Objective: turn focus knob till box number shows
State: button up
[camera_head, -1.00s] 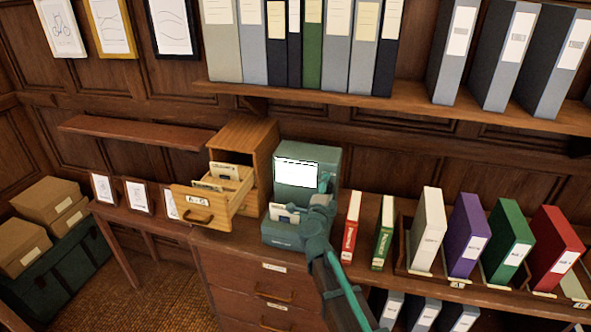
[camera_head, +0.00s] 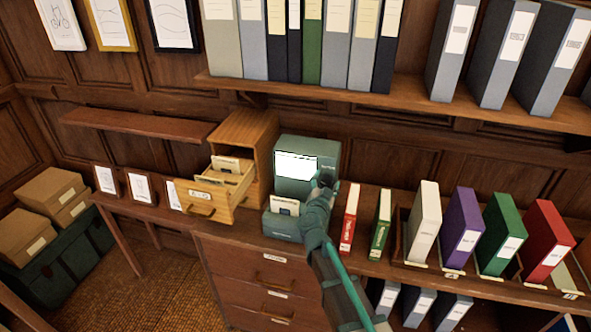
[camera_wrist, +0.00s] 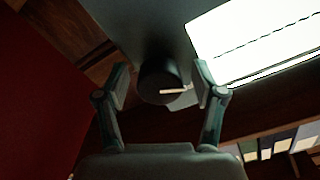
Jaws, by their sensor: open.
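The teal reader (camera_head: 290,172) stands on the cabinet top, its white screen (camera_head: 296,167) lit. No number can be read on the screen from here. In the wrist view the dark round focus knob (camera_wrist: 160,78) with a pale mark sits between the two fingers of my gripper (camera_wrist: 162,88). The gripper is open, with a finger on each side of the knob and gaps visible. The bright screen (camera_wrist: 262,40) fills the upper right of that view.
A wooden card drawer (camera_head: 218,193) stands open left of the reader. A red book (camera_head: 349,218) and a green book (camera_head: 381,225) stand close to the right of my arm. Upright binders (camera_head: 424,222) fill the rack farther right.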

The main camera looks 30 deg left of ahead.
jog(key=c, duration=1.1)
jog(key=shift+c, duration=0.2)
jog(key=m+b, duration=0.2)
jog(key=m, duration=0.1)
jog(key=shift+f+b, duration=0.25)
jog(key=shift+b, duration=0.05)
jog(key=m, duration=0.1)
jog(key=m+b, duration=0.1)
jog(key=m, duration=0.1)
jog(key=shift+r, duration=0.25)
